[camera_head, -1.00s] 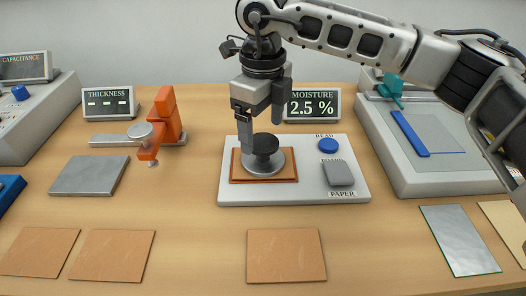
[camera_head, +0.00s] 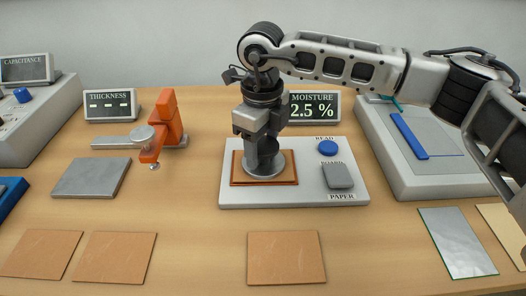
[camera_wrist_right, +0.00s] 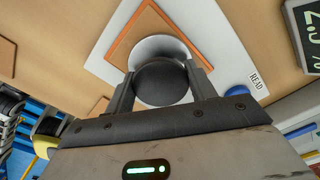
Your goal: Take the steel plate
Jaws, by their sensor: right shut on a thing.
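A round steel plate (camera_head: 280,168) with a black knob (camera_wrist_right: 162,82) on top sits on a brown board (camera_head: 238,180), which lies on the white moisture meter base (camera_head: 230,196). My right gripper (camera_head: 265,150) points down over it and is shut on the knob, with one finger on each side in the right wrist view (camera_wrist_right: 162,88). The round plate still appears to rest on the board. A flat grey square slab (camera_head: 92,178), metal-looking, lies on the table at the left. My left gripper is not in view.
The moisture display (camera_head: 312,105) reads 2.5 %, behind the meter. An orange thickness gauge (camera_head: 165,125) stands left. Several brown boards (camera_head: 286,258) lie in front.

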